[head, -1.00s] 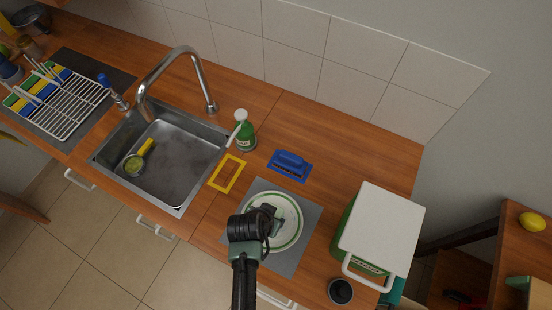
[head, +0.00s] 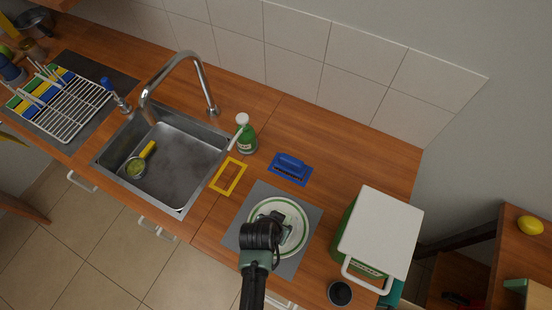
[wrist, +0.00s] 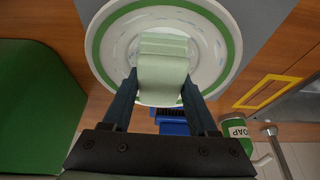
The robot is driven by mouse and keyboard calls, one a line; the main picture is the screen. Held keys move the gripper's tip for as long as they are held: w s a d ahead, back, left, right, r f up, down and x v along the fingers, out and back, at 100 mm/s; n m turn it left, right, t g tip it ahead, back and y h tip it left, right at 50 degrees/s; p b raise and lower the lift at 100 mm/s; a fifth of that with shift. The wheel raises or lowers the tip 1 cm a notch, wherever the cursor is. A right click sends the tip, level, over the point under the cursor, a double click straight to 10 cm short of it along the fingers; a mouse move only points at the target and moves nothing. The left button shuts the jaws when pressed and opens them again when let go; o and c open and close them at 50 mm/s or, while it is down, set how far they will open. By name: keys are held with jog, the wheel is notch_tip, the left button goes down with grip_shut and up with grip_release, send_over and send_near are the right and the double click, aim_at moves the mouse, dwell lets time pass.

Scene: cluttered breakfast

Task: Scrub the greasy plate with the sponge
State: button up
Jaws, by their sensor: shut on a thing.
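The white plate with a green band (head: 298,210) lies on a grey mat (head: 258,196) on the counter; it also fills the top of the wrist view (wrist: 118,42). Small pale streaks show on its face. My gripper (head: 279,236) is over the plate's near part. In the wrist view its two fingers (wrist: 158,86) are shut on a pale green sponge (wrist: 163,72). The sponge is over the plate's middle and appears to touch it, though its underside is hidden. In the head view the arm covers part of the plate.
A green box with a white lid (head: 381,232) and a dark cup (head: 340,293) are to the right. The sink (head: 178,165) is left.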

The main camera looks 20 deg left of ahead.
jog(key=shift+a+f+b, duration=0.15)
jog(key=shift+a+b, duration=0.15)
jog(key=shift+a, duration=1.4)
jog(key=shift+d+p, duration=0.7)
jog(key=shift+d, duration=1.1)
jog(key=shift+w+a+b, duration=0.1)
jog(key=shift+a+b, duration=0.2)
jog(key=shift+a, duration=1.5)
jog(key=shift+d+p, duration=0.6)
jog(key=shift+d, duration=1.2)
jog(key=shift+a+b, duration=0.35)
jog(key=shift+a, duration=1.45)
jog(key=shift+d+p, duration=0.65)
jog(key=shift+d, duration=1.15)
jog(key=shift+a+b, duration=0.3)
jog(key=shift+a, duration=0.6)
jog(key=shift+a, duration=0.1)
